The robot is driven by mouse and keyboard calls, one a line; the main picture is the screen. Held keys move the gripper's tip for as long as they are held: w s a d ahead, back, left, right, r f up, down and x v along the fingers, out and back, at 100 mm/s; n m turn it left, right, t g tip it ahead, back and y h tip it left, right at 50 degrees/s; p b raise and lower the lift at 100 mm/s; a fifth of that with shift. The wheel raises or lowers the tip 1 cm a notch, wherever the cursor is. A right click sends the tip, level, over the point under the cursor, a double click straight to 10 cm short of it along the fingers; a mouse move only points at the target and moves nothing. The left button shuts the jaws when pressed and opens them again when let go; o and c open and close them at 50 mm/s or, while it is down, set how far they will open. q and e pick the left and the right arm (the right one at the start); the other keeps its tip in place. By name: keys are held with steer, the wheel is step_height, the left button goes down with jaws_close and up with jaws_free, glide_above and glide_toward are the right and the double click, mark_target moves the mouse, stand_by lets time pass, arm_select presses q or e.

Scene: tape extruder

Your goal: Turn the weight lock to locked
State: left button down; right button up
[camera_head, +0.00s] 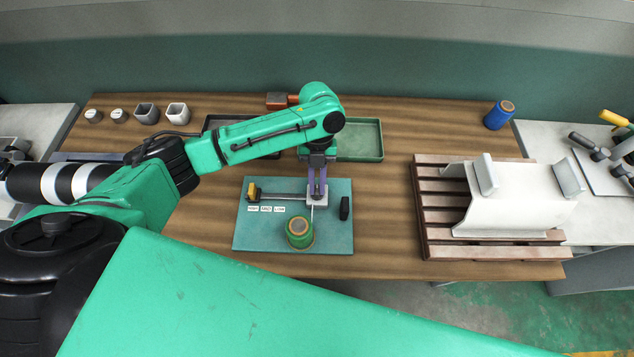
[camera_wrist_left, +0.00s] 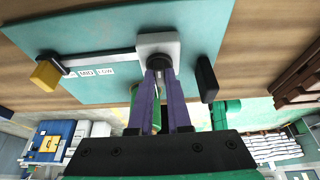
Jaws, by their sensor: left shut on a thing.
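A teal plate (camera_head: 335,240) lies on the wooden bench and carries a dark bar (camera_head: 285,195) with a yellow block (camera_head: 252,191) at its left end. White labels (camera_head: 266,209), MID and LOW among them, sit below the bar. A pale grey block (camera_wrist_left: 170,43) is at the bar's right end. My left gripper (camera_head: 317,192) points down at this block. In the left wrist view its purple fingers (camera_wrist_left: 158,68) are shut on a small part at the block, apparently the weight lock, mostly hidden between the fingertips. Its lock position cannot be read. My right gripper is out of view.
A green and yellow roll (camera_head: 299,232) stands on the plate in front of the bar. A black upright piece (camera_head: 344,208) is close right of the gripper. A slatted wooden pallet (camera_head: 440,215) with a white part stands at right.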

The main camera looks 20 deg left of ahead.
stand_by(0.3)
arm_select(q)
steer(key=c, duration=0.9)
jaws_free()
steer(key=shift+o, duration=0.2)
steer(key=b+v, duration=0.1)
steer(key=v, duration=1.3)
steer(key=shift+r+b, duration=0.3)
steer(key=shift+w, duration=0.1)
